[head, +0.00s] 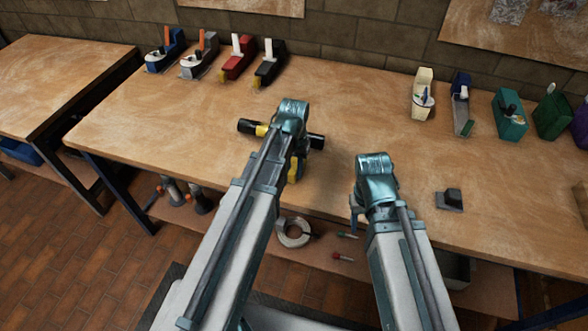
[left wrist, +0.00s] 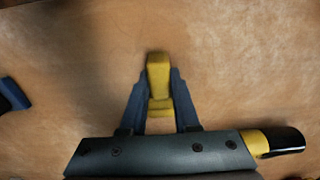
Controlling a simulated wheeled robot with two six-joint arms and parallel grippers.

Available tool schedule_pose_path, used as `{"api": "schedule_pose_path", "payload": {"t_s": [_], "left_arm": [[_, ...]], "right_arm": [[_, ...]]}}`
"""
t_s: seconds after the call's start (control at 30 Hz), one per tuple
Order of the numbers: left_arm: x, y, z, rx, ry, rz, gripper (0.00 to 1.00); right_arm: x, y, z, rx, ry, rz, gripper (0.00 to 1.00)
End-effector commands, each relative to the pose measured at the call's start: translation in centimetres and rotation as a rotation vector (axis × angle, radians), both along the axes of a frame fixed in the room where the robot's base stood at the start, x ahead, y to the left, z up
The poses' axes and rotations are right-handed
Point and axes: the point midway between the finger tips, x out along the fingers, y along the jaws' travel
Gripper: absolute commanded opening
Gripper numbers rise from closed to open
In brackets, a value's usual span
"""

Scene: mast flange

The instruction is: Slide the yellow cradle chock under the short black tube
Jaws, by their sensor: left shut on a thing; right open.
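The yellow cradle chock (left wrist: 158,78) is between the blue fingers of my left gripper (left wrist: 154,92) in the left wrist view. My left gripper (head: 297,170) is shut on it, and a bit of yellow shows beside the wrist in the head view. The short black tube (head: 246,126) has a yellow band and lies crosswise behind my left wrist, which hides its middle. Its black end (left wrist: 286,140) and yellow band show at lower right in the left wrist view, partly behind the gripper body. My right gripper (head: 355,207) is open, mostly hidden by its wrist, over the table's front.
Tape dispensers (head: 200,54) stand at the back left of the wooden table (head: 200,110), and several holders (head: 510,115) at the back right. A small dark block on a plate (head: 451,199) lies at the right. A blue object (left wrist: 10,94) shows at the wrist view's left edge.

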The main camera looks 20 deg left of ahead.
Motion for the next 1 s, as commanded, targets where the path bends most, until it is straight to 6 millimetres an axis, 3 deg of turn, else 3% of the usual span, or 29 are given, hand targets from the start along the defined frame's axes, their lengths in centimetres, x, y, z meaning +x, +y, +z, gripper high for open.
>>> {"api": "schedule_pose_path", "payload": {"t_s": [1.0], "left_arm": [[2.6,-0.1,0.1,0.000,0.000,0.000,0.00]], "right_arm": [[0.0,0.0,0.0,0.000,0.000,0.000,0.50]]}}
